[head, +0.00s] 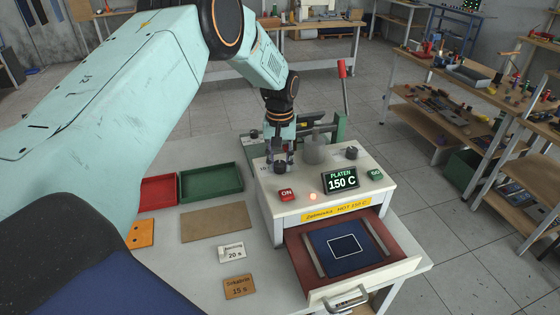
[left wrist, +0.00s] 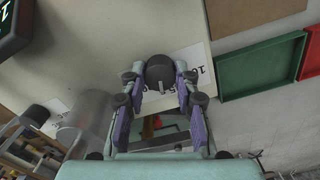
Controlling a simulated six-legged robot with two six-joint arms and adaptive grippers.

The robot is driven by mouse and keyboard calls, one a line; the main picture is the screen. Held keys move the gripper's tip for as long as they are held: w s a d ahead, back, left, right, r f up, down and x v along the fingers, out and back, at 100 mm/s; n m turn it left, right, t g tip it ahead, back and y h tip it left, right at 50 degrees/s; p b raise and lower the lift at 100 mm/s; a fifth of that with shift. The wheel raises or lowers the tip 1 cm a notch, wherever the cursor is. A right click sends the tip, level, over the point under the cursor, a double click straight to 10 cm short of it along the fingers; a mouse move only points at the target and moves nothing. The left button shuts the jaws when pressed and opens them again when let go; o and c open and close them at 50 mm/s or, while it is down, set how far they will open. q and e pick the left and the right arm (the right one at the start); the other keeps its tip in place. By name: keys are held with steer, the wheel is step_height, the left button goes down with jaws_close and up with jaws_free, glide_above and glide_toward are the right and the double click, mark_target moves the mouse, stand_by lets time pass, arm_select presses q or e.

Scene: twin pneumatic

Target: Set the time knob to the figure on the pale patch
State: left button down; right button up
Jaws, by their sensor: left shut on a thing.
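The dark round time knob (left wrist: 160,73) shows in the left wrist view between the fingers of my left gripper (left wrist: 158,88). The gripper is shut on it from above. A pale scale plate (left wrist: 197,68) with dark figures lies under the knob, partly hidden by the fingers. In the head view my left gripper (head: 279,157) is at the back left of the press top (head: 262,178), and its fingers largely hide the knob. A pale card (head: 231,253) reading "20 s" lies on the table, with a tan card (head: 240,287) reading "15 s" in front of it.
The press has a second dark knob (head: 351,153), a red ON button (head: 287,195), a green button (head: 375,174) and a display (head: 341,178) reading "PLATEN 150 C". Its drawer (head: 400,268) is open, with a blue piece (head: 325,245) inside. Red (head: 158,190) and green (head: 212,181) trays stand left.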

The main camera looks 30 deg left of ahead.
arm_select(q)
steer(key=m, duration=0.4)
steer(key=shift+w+r+m, duration=0.3)
steer(key=m, duration=0.4)
steer(key=shift+b, duration=0.3)
steer(key=shift+m, duration=0.3)
steer(key=c, duration=1.3)
jaws_free()
steer(key=shift+o, duration=1.4)
steer(key=shift+s+f, duration=0.1)
steer(key=shift+f, duration=0.05)
steer(key=shift+s, duration=0.1)
